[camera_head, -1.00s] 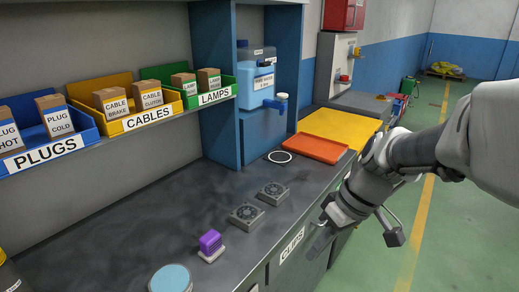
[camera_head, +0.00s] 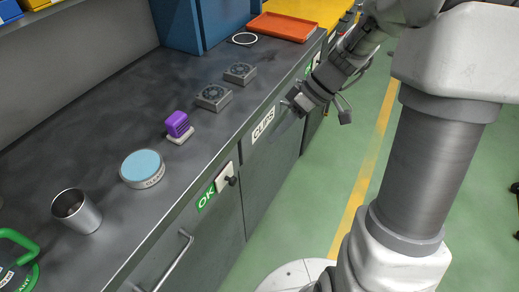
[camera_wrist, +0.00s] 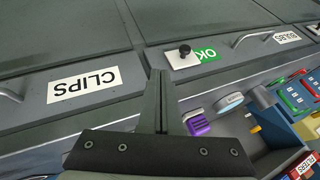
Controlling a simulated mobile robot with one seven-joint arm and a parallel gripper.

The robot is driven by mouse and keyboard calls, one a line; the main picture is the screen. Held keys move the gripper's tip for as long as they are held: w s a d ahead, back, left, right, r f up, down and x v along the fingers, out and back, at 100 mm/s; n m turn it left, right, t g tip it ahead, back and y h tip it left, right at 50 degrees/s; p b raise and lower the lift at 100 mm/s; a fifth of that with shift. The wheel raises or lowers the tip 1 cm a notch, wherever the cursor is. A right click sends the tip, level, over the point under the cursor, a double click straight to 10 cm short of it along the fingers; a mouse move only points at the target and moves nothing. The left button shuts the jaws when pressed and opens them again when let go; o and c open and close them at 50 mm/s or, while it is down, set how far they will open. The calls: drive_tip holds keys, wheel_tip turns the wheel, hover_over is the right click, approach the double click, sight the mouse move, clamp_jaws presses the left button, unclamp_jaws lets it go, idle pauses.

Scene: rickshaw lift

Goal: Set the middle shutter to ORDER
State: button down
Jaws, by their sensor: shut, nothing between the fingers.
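A shutter with a white plate (camera_head: 224,178) and a black knob (camera_head: 231,181) is on the counter's front face. A green OK label (camera_head: 206,198) shows to the left of the plate. In the wrist view the same plate (camera_wrist: 176,60), knob (camera_wrist: 184,50) and OK label (camera_wrist: 208,55) are just beyond my fingertips. No ORDER label can be read. My gripper (camera_head: 275,139) is shut and empty, pointing down in front of the CLIPS label (camera_head: 263,123), apart from the knob. In the wrist view its fingers (camera_wrist: 160,74) are together, left of and below the knob.
A drawer handle (camera_head: 172,262) sticks out at the lower left. The counter top (camera_head: 105,115) holds a purple stamp (camera_head: 178,125), a blue-topped tin (camera_head: 142,168), a metal cup (camera_head: 76,211) and two dark fans. Another green label (camera_head: 308,68) is partly hidden by my arm. Green floor lies to the right.

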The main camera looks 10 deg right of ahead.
sight(229, 179)
drive_tip(key=s+a+f+b, duration=0.2)
drive_tip(key=s+a+f, duration=0.1)
drive_tip(key=a+f, duration=0.5)
drive_tip(key=shift+a+f+b, duration=0.15)
drive_tip(key=shift+b, duration=0.2)
